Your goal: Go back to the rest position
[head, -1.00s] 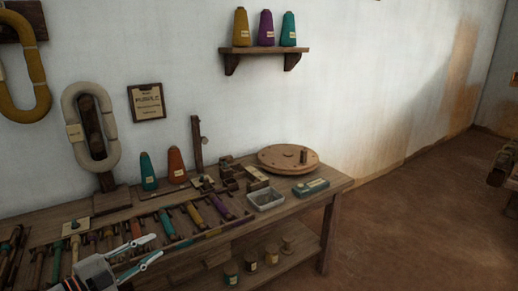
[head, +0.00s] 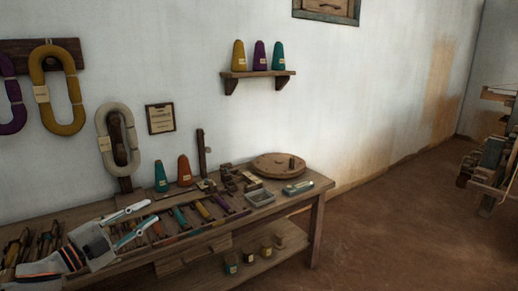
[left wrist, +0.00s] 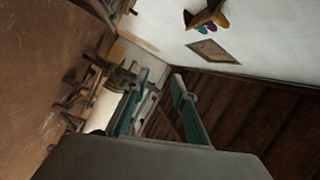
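My left gripper (head: 140,219) comes in from the lower left of the head view, in front of the wooden workbench (head: 290,208). Its two pale, teal-edged fingers are spread apart with nothing between them. In the left wrist view the two teal fingers (left wrist: 156,108) also stand apart and empty, with the loom and the room beyond them. My right gripper is in neither view.
The bench holds several bobbins, a round wooden disc (head: 278,165), a grey tray (head: 260,197) and two cones. A wall shelf (head: 257,74) carries three cones. A loom (head: 490,165) stands at the right. The brown floor between is clear.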

